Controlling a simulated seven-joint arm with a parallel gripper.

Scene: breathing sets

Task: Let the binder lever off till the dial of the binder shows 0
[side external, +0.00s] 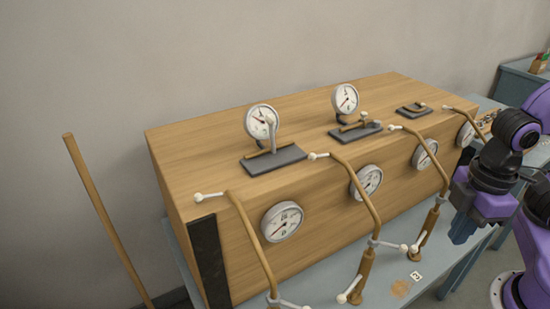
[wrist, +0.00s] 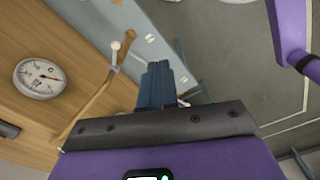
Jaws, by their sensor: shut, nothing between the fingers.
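Several round white dials sit on a wooden box: two stand on its top, the left top dial (side external: 258,121) and the right top dial (side external: 345,98). Others are on its front, including a left one (side external: 283,222), a middle one (side external: 366,181) and a right one (side external: 424,155). I cannot tell which dial or lever is the binder's; the readings are too small. My gripper (side external: 464,230) is shut and empty, right of the box front. The wrist view shows it (wrist: 157,72) beside a dial (wrist: 39,78) with a red needle.
The wooden box (side external: 180,150) stands on a blue-grey table (side external: 330,290). Bent brass rods (side external: 352,190) with white knobs stick out along its front, near my gripper. A tag marked 2 (side external: 415,276) lies on the table. A wooden pole (side external: 105,215) leans at the left.

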